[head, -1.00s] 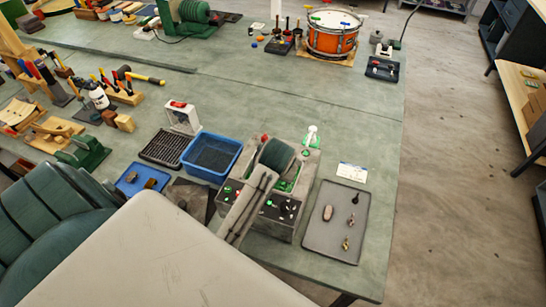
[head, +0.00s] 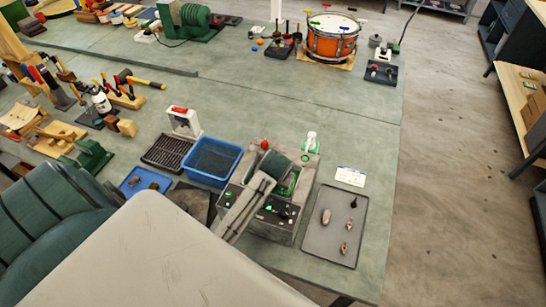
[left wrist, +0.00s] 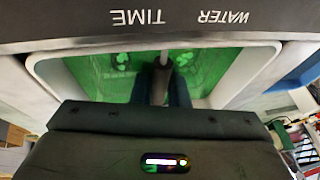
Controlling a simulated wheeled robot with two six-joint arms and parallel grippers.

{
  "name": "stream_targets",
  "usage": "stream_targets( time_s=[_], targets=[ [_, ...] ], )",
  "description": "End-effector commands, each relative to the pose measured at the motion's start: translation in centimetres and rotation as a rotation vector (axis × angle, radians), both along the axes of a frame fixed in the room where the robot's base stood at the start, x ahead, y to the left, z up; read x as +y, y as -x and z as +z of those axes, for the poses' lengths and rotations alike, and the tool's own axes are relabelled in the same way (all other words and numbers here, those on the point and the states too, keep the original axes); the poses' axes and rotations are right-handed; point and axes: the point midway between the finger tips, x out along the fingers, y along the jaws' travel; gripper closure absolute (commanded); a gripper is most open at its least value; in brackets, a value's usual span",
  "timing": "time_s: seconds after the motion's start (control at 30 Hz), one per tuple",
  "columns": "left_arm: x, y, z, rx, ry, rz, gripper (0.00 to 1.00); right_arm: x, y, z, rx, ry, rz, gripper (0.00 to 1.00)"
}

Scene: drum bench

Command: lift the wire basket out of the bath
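The grey bath machine (head: 303,173) stands on the bench in the head view, with green showing inside its tank. In the left wrist view the bath's pale rim (left wrist: 235,75) surrounds a green interior with a mesh-like pattern, beside a dark panel reading TIME and WATER. My left gripper (left wrist: 163,90) points down into the bath, its two dark fingers on either side of a thin grey upright piece, perhaps the wire basket's handle (left wrist: 163,62). I cannot tell whether the fingers are closed on it. My left wrist hides most of the basket in the head view. My right gripper is not in view.
A blue basin (head: 212,160) and a black rack (head: 167,153) stand left of the machine. A grey tray (head: 336,226) with small parts lies to its right, beside a white card (head: 350,176). A white-and-green bottle (head: 311,141) stands behind.

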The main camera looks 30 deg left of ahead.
Motion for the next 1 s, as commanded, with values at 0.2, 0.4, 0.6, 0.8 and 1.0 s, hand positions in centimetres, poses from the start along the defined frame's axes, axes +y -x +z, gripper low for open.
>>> stream_targets(
  time_s=[0.2, 0.4, 0.6, 0.8, 1.0],
  targets=[
    [0.0, -0.1, 0.1, -0.002, 0.000, 0.000, 1.00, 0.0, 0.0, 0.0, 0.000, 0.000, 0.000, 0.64],
    [0.0, -0.2, 1.9, -0.007, 0.000, 0.000, 1.00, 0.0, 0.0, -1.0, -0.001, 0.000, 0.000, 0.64],
    [0.0, -0.2, 6.1, -0.009, 0.000, 0.000, 1.00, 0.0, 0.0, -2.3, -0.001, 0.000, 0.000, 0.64],
    [0.0, -0.1, 9.2, -0.005, -0.001, 0.000, 1.00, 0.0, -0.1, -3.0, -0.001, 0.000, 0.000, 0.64],
    [0.0, 0.0, 10.1, -0.002, 0.000, 0.000, 1.00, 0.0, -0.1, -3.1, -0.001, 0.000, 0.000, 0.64]
  ],
)
